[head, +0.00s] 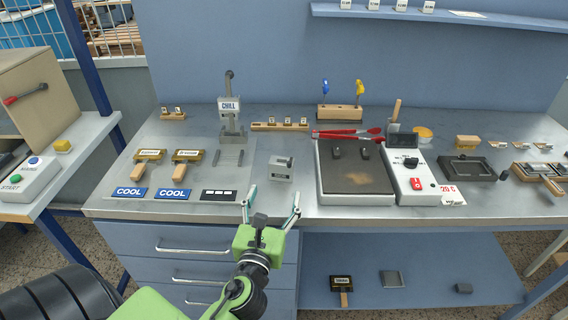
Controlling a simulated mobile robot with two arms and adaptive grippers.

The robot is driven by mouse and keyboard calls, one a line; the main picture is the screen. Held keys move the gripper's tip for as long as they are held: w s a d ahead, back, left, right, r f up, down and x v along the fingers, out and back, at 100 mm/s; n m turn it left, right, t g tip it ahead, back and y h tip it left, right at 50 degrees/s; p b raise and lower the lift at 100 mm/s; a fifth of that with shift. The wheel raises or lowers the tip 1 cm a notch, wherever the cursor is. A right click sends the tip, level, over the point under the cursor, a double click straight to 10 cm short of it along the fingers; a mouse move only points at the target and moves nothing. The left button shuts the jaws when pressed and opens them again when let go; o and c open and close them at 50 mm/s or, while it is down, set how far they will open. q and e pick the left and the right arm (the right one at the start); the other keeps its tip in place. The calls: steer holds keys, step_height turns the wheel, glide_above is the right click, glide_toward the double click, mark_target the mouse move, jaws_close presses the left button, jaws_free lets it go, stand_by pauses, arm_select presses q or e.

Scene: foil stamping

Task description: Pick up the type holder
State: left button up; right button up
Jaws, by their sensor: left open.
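Two wooden-handled holders with dark, brass-edged lettered heads lie on the pale mat at the left of the bench: the left holder (150,155) and the right holder (187,156). A similar holder (342,284) lies on the lower shelf. I cannot tell which of them is the type holder. My left gripper (271,202) is open and empty at the bench's front edge, with its fingers spread. A small grey metal block (281,168) sits just beyond its fingertips, apart from them. My right gripper is not in view.
Blue COOL labels (129,193) lie in front of the holders. A grey CHILL press (231,108) stands behind. A dark hot plate (352,170) with red tongs (347,134) and a control box (414,175) stand right of the block. Blue drawers (180,250) are below.

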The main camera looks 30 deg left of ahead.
mark_target(280, 166)
arm_select(q)
steer(key=shift+w+a+r+p, duration=0.2)
steer(key=shift+w+a, duration=0.05)
steer(key=shift+w, duration=0.3)
steer(key=shift+w+a+r+p, duration=0.15)
steer(key=shift+w+a+r, duration=0.05)
steer(key=shift+w, duration=0.35)
steer(key=x, duration=0.5)
steer(key=shift+f+p, duration=0.2)
steer(key=shift+p, duration=0.15)
steer(key=shift+w+a, duration=0.25)
steer(key=shift+w, duration=0.1)
steer(key=p+x, duration=0.1)
steer(key=x, duration=0.3)
steer(key=shift+w+a, duration=0.3)
steer(key=shift+a, duration=0.05)
steer(key=shift+r, duration=0.15)
steer(key=c, duration=1.5)
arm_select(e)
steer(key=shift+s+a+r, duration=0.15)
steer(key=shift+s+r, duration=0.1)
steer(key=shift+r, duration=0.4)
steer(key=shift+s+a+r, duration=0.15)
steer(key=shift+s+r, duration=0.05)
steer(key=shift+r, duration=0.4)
